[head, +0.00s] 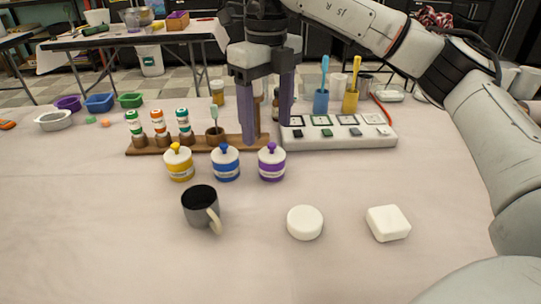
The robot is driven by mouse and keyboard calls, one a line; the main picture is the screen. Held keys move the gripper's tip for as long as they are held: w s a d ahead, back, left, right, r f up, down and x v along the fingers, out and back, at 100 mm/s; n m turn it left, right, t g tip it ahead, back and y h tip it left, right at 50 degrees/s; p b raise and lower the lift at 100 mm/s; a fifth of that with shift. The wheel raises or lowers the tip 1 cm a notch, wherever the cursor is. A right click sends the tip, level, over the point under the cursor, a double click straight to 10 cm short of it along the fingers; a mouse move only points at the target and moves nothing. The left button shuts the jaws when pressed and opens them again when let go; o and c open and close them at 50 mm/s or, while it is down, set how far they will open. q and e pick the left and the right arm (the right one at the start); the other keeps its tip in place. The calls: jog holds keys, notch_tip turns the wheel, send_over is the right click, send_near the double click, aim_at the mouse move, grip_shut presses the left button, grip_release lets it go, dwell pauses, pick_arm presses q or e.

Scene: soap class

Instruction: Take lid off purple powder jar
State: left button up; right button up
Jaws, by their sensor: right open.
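The purple powder jar (272,167) stands upright on the table, a white jar with a purple band. Its purple lid (271,149) with a small knob is on top. My right gripper (266,138) points down from above, its two purple-grey fingers spread apart and empty. The fingers appear behind or above the jar, and I cannot tell the exact gap. The blue jar (225,165) and the yellow jar (179,165) stand in a row to its left, both with lids on. My left gripper is not in view.
A dark mug (201,206), a round white soap (305,222) and a square white soap (388,223) lie in front. Behind are a wooden rack (140,148) with bottles and a white tray (345,139) with cups beyond it. The left front of the table is clear.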

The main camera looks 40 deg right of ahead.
aim_at(272, 144)
jog(key=f, duration=0.1)
jog(key=f+b, duration=0.1)
jog(key=f, duration=0.1)
jog(key=d+f, duration=0.1)
jog(key=shift+s+f, duration=0.25)
jog(key=shift+f, duration=0.15)
jog(key=shift+a+f+b, duration=0.1)
jog(key=shift+f+b, duration=0.2)
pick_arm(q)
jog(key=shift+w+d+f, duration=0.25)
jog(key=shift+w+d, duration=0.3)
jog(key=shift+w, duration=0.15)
pick_arm(e)
jog(key=c, duration=1.1)
